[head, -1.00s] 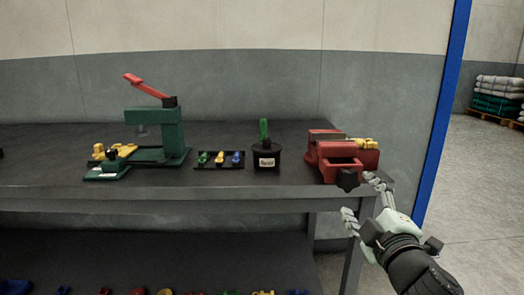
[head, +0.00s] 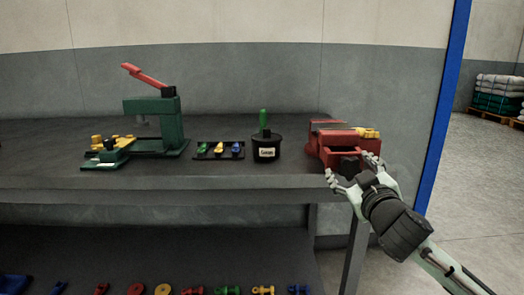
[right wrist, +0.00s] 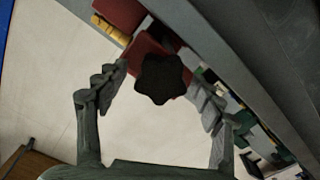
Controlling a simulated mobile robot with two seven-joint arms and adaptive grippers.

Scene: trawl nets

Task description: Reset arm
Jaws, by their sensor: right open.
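My right gripper (head: 350,177) is open at the front right of the bench, just before the red vise (head: 334,140). In the right wrist view its two fingers (right wrist: 165,90) are spread, with the vise's dark star-shaped knob (right wrist: 162,79) visible between them. I cannot tell whether the fingers touch the knob. The vise stands on the bench's right end with a yellow part (head: 368,133) at its upper right. My left gripper is out of view.
The dark bench (head: 230,183) also holds a green press (head: 160,125) with a red lever, a tray of small coloured parts (head: 219,150), and a black pot (head: 266,148) with a green handle. Several coloured parts lie on the lower shelf. Open floor lies at right.

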